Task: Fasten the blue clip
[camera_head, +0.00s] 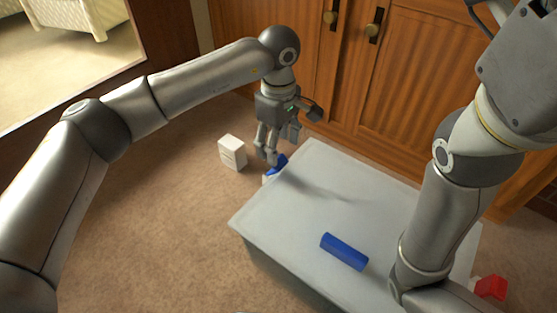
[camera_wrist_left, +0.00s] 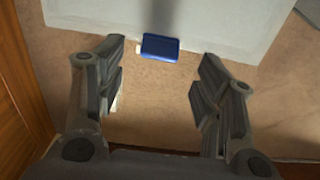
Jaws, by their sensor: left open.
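A small blue piece (camera_head: 279,164), which looks like the blue clip, sits at the far left edge of the grey table, with a pale part beside it. In the left wrist view the blue piece (camera_wrist_left: 160,47) is ahead of the fingers at the table's edge. My left gripper (camera_head: 272,150) is open and points down just above it, partly covering it. In the left wrist view the fingers (camera_wrist_left: 160,85) are spread with only carpet between them. I cannot tell whether the clip is fastened. My right gripper is out of view.
A blue bar (camera_head: 343,251) lies on the grey table (camera_head: 285,225). A white box (camera_head: 232,152) stands on the carpet left of the gripper. A red piece (camera_head: 490,288) is at the right edge. Wooden cabinet doors (camera_head: 405,85) are behind. Open carpet lies left of the table.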

